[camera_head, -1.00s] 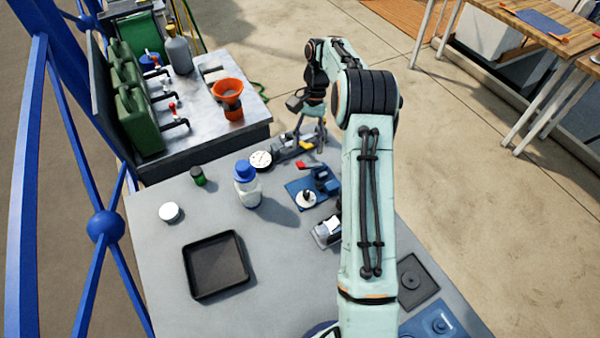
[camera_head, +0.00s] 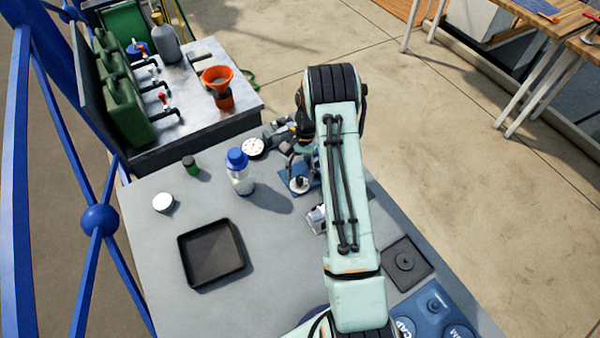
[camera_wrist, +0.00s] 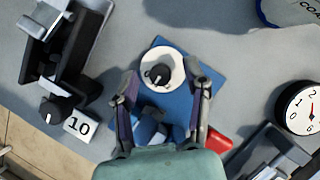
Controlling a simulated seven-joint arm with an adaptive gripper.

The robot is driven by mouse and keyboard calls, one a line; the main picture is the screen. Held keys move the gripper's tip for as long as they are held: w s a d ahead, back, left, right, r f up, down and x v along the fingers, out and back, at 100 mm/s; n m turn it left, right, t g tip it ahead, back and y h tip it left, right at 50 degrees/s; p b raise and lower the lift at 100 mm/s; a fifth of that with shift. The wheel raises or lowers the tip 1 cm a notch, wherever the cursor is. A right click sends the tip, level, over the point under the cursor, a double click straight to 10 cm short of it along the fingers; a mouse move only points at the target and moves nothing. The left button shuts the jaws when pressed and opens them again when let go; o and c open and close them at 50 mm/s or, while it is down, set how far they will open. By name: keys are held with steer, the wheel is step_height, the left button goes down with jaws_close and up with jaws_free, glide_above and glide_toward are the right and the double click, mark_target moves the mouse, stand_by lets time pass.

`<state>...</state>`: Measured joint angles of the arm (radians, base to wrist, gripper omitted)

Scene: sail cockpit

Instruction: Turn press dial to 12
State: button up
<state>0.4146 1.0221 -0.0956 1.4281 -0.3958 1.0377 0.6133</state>
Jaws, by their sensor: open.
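A white round dial with a black knob (camera_wrist: 158,75) sits on a blue plate (camera_wrist: 208,62) in the wrist view. In the head view the dial (camera_head: 299,185) is partly beside my arm. My gripper (camera_wrist: 163,82) is open and empty, its two fingers reaching either side of the dial; I cannot tell the height gap. A black and grey device (camera_wrist: 62,55) stands at the left of the wrist view, with a dark knob (camera_wrist: 55,110) and a white card reading 10 (camera_wrist: 79,125). I cannot tell which knob is the press dial.
A gauge with a red needle (camera_wrist: 300,108) is at the right of the wrist view, near a red part (camera_wrist: 218,141). A blue-capped bottle (camera_head: 240,175), a black tray (camera_head: 211,253) and a white lid (camera_head: 163,203) stand on the grey table. The front left is clear.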

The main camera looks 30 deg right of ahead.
jaws_close()
steer(key=n+g+h, duration=0.1)
steer(key=n, duration=0.3)
steer(key=shift+a, duration=0.1)
steer(key=shift+n+h, duration=0.9)
steer(key=shift+n, duration=1.2)
